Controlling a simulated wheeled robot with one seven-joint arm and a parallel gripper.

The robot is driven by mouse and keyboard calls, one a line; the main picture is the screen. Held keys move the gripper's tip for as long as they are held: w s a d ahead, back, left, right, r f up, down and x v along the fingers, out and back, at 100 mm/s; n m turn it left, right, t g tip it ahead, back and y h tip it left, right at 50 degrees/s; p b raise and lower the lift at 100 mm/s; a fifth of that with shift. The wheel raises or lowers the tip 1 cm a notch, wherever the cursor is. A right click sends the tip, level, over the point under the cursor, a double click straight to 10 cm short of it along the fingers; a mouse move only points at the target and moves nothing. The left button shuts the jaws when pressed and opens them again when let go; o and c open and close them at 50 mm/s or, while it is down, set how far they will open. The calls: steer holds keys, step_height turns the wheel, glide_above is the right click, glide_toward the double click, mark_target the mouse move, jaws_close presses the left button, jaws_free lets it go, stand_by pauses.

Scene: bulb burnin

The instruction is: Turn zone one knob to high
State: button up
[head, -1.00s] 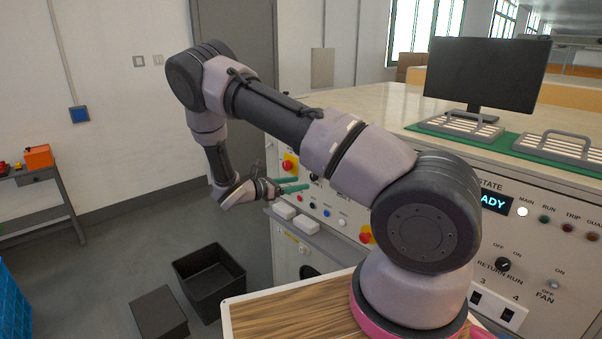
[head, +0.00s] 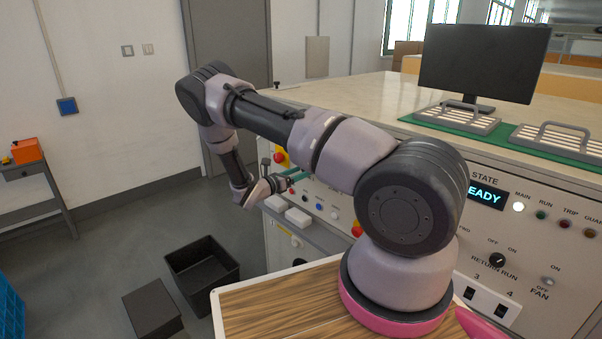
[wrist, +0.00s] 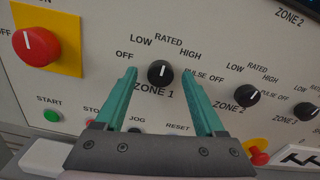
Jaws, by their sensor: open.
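The zone 1 knob (wrist: 160,73) is a round black dial on the pale panel in the wrist view. Its white mark points nearly straight up, towards RATED, left of the HIGH label (wrist: 190,54). My gripper (wrist: 160,77) is open, with one green finger on each side of the knob in the picture. I cannot tell whether the fingers touch it. In the head view my gripper (head: 290,179) is at the panel's left part, and my arm hides the knob.
The zone 2 knob (wrist: 246,95) and another black knob (wrist: 307,111) lie to the right. A red switch (wrist: 36,46) on a yellow plate stands at upper left. A green START button (wrist: 52,116) is below it. A black open bin (head: 203,275) stands on the floor.

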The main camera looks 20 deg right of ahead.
steer(key=shift+w+d, duration=0.1)
steer(key=shift+d, duration=0.15)
jaws_close()
steer(key=shift+m, duration=3.8)
